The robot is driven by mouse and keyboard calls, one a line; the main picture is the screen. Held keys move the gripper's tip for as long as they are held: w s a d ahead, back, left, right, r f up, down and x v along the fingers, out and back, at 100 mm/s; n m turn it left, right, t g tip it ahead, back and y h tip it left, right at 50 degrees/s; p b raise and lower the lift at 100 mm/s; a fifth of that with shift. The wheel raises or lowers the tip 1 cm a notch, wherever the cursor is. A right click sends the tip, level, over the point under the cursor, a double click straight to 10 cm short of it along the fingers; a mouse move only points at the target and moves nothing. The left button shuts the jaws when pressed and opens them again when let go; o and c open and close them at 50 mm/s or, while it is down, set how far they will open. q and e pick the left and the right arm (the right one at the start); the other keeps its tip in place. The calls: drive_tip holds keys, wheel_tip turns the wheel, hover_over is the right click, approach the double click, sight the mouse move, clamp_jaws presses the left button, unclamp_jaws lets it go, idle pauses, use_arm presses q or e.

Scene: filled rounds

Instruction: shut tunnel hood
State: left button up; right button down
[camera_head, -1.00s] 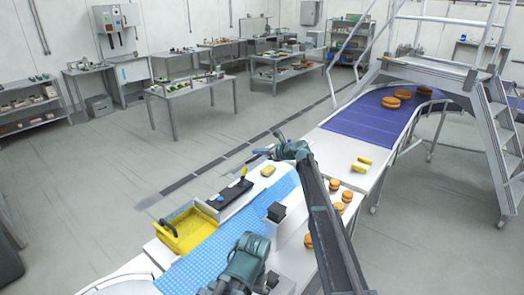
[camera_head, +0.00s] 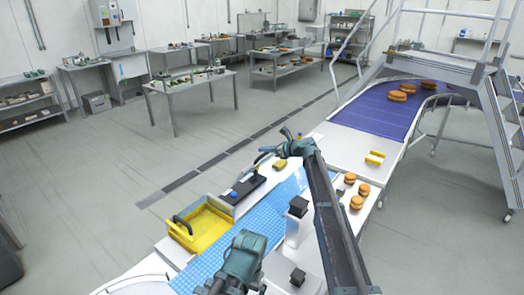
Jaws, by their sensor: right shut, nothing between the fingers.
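A yellow open box-like piece (camera_head: 207,229) with a black bar handle stands at the left edge of the blue belt (camera_head: 222,243). I take it to be the tunnel hood, and it looks tipped open beside the belt. My right gripper (camera_head: 264,151) is shut and empty. It hangs above the far part of the belt line, pointing left, beyond the hood and apart from it. A teal joint of mine (camera_head: 245,257) covers part of the near belt. My left gripper does not show.
A black box (camera_head: 243,189) with a blue button lies beyond the hood. Round orange-brown filled rounds (camera_head: 363,190) sit right of my right arm, and more (camera_head: 397,95) lie on the purple belt (camera_head: 372,116). A stepped platform (camera_head: 445,70) stands at right.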

sight(266, 163)
drive_tip(key=shift+w+a+f+b, duration=0.2)
drive_tip(key=shift+f+b, duration=0.1)
drive_tip(key=shift+f, duration=0.15)
drive_tip(key=shift+w+a+f+b, duration=0.15)
drive_tip(key=shift+f+b, duration=0.1)
drive_tip(key=shift+f, duration=0.15)
drive_tip(key=a+f+b, duration=0.1)
drive_tip(key=f+b, duration=0.1)
drive_tip(key=w+a+f+b, duration=0.1)
drive_tip(key=f+b, duration=0.1)
drive_tip(key=w+a+f+b, duration=0.1)
drive_tip(key=f+b, duration=0.1)
drive_tip(key=f, duration=0.1)
drive_tip(key=shift+w+a, duration=0.2)
drive_tip(key=shift+a, duration=0.05)
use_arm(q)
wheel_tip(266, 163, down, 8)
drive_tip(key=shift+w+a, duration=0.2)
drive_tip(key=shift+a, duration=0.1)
use_arm(e)
drive_tip(key=shift+w+a+f+g+h, duration=0.15)
drive_tip(key=shift+f+g+h, duration=0.1)
drive_tip(key=shift+f, duration=0.25)
drive_tip(key=shift+a+f+g+h, duration=0.1)
drive_tip(key=shift+f+g+h, duration=0.15)
drive_tip(key=shift+f, duration=0.2)
